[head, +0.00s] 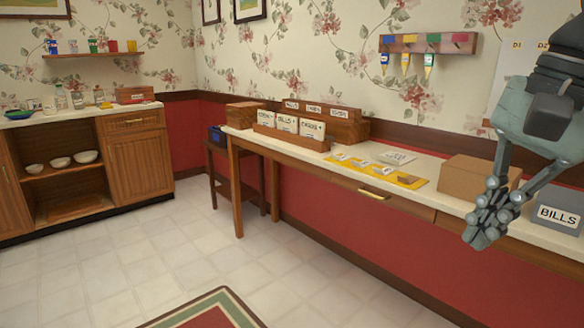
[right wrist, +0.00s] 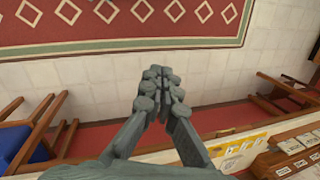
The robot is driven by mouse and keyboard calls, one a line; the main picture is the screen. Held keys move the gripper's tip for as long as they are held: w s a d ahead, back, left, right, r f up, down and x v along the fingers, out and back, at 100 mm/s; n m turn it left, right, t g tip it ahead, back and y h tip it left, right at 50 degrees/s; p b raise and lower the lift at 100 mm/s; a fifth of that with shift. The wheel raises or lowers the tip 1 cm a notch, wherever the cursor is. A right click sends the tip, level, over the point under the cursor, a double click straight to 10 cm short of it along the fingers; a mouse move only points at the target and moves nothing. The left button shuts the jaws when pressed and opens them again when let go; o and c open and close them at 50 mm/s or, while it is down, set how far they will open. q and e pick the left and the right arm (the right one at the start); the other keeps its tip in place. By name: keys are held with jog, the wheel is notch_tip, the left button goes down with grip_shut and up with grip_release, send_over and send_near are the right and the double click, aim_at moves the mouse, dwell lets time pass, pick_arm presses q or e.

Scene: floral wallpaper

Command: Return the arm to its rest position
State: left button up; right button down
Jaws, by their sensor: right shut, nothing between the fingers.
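My right gripper (head: 487,222) is at the right side of the head view, raised in front of the long desk. Its fingers point down and to the left, and its fingertips are together with nothing between them. The right wrist view also shows the right gripper (right wrist: 160,82) shut and empty, above the floor and the desk edge. A grey box labelled BILLS (head: 556,212) is just right of the gripper in the head view, on the desk. My left gripper shows in neither view.
The long desk (head: 440,185) runs along the wall. It carries a cardboard box (head: 476,176), a yellow mat (head: 408,181) with cards, and a wooden sorter (head: 290,138). A cabinet (head: 138,160) stands at the left. The tiled floor (head: 150,250) is open around a rug (head: 215,312).

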jog(key=w+r+m+t+y, duration=0.2)
jog(key=w+m+t+y, duration=0.2)
jog(key=w+m+y, duration=0.45)
jog(key=w+d+f+m+t+y, duration=0.1)
jog(key=w+d+f+m+t, duration=0.1)
jog(key=w+d+m+t, duration=0.55)
jog(key=w+d+f+m+t+h, duration=0.4)
jog(key=d+f+m, duration=0.3)
jog(key=d+m, duration=0.4)
jog(key=s+d+f+m+h, duration=0.1)
jog(key=d+f+m+h, duration=0.3)
jog(key=f+m, duration=0.35)
jog(key=s+d+f+m+h, duration=0.1)
jog(key=d+f+m+h, duration=0.4)
jog(key=f, duration=0.4)
jog(key=s+a+f+m+g+h, duration=0.1)
jog(key=s+f+m+g, duration=0.35)
jog(key=f, duration=0.75)
jog(key=s+a+f+m+g+h, duration=0.2)
jog(key=s+f+m, duration=0.4)
jog(key=f, duration=0.5)
jog(key=s+a+f+m+g+y, duration=0.3)
jog(key=s+a+f+m+g, duration=0.5)
jog(key=s+a+f, duration=0.9)
notch_tip(320, 180, down, 2)
jog(key=shift+s+a+f, duration=0.15)
jog(key=shift+s+a, duration=0.15)
jog(key=shift+a, duration=0.75)
